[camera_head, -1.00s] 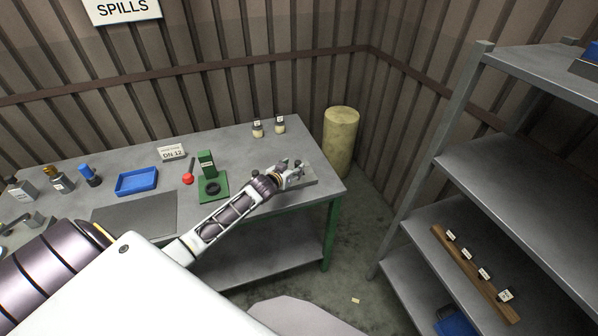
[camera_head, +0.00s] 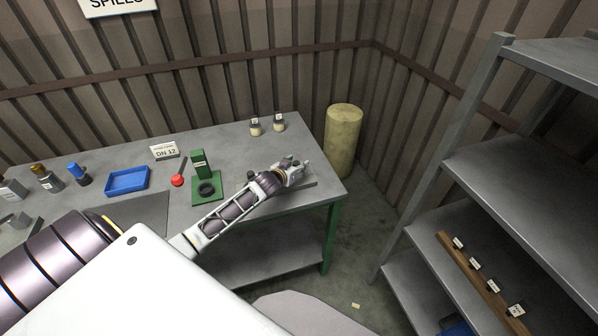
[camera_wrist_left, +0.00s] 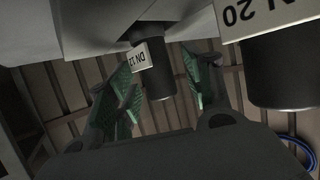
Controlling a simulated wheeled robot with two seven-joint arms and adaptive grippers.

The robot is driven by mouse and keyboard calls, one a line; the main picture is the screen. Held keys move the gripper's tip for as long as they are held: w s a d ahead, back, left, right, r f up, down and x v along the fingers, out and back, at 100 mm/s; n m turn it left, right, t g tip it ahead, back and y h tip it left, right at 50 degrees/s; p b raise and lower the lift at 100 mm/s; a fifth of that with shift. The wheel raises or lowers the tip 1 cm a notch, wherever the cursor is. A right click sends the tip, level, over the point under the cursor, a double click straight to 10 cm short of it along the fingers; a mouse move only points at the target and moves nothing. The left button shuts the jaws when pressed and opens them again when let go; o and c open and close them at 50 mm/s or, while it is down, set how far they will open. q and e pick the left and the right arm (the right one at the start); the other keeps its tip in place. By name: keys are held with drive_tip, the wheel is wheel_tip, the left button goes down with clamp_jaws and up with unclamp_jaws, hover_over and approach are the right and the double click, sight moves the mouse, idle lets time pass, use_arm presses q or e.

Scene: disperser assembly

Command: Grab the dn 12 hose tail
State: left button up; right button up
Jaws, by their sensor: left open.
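In the left wrist view, a dark cylindrical hose tail with a white DN 12 label (camera_wrist_left: 160,75) shows upside down, between the spread green-padded fingers of my left gripper (camera_wrist_left: 163,72). A gap shows on both sides of it, and the fingers do not close on it. A larger dark piece labelled DN 20 (camera_wrist_left: 278,65) is close by at right. In the head view my left gripper (camera_head: 301,169) is open above the right end of the table; the hose tail cannot be made out there. My right gripper is not in view.
The grey table (camera_head: 230,143) carries a green stand (camera_head: 205,185), a blue tray (camera_head: 127,180), a DN 12 sign (camera_head: 164,150) and two small labelled pieces (camera_head: 255,127) at the back. A yellow drum (camera_head: 343,140) and metal shelving (camera_head: 510,180) stand right.

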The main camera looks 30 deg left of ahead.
use_arm(q)
drive_tip(key=shift+w, duration=0.15)
clamp_jaws()
idle(0.5)
drive_tip(key=shift+r, duration=0.25)
drive_tip(key=shift+r, duration=4.85)
